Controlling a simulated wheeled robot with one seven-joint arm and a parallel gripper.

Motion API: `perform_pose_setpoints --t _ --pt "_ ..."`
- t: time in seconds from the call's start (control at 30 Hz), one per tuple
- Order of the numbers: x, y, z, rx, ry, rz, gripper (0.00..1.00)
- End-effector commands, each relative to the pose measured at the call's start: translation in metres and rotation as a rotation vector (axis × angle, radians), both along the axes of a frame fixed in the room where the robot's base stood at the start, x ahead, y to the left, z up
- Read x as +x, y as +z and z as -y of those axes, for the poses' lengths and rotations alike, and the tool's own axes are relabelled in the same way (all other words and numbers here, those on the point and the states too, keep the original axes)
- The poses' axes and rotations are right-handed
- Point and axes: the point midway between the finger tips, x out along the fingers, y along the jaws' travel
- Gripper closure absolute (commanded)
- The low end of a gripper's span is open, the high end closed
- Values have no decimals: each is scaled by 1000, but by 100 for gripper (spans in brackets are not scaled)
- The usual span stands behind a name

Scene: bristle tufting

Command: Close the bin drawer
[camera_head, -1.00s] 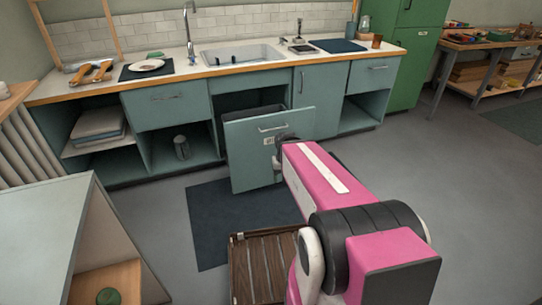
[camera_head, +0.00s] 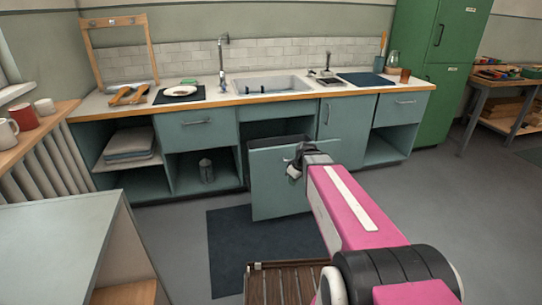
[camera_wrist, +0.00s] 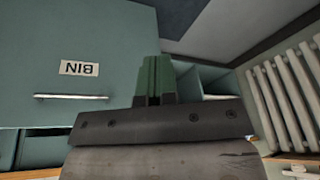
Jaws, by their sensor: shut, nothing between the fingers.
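The bin drawer (camera_head: 274,183) stands pulled out below the sink in the head view, with a dark gap behind the top of its front. In the wrist view its teal front (camera_wrist: 60,45) fills the upper left, upside down, with a white "BIN" label (camera_wrist: 79,68) and a pale bar handle (camera_wrist: 71,97). My gripper (camera_head: 297,166) is in front of the drawer front, toward its right side, in the head view. In the wrist view its fingers (camera_wrist: 153,80) are together and empty, to the right of the label and handle. Whether they touch the front, I cannot tell.
A dark mat (camera_head: 228,240) and a slatted wooden stool (camera_head: 285,284) are on the floor before the drawer. A grey cabinet (camera_head: 60,240) stands at the left. The grey floor (camera_head: 420,220) is clear at the right.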

Motion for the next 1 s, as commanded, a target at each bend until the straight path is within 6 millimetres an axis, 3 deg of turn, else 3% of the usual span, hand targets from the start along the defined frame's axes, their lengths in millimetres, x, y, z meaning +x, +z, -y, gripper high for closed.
perform_pose_setpoints --t 0.03,0.2,0.4,0.67,1.0 --pt "26 6 -4 10 81 47 100" --pt "85 32 -18 25 379 225 100" --pt "140 61 -30 6 656 423 100" --pt "165 77 -37 -19 798 531 100" --pt "183 41 -58 -20 802 531 100"
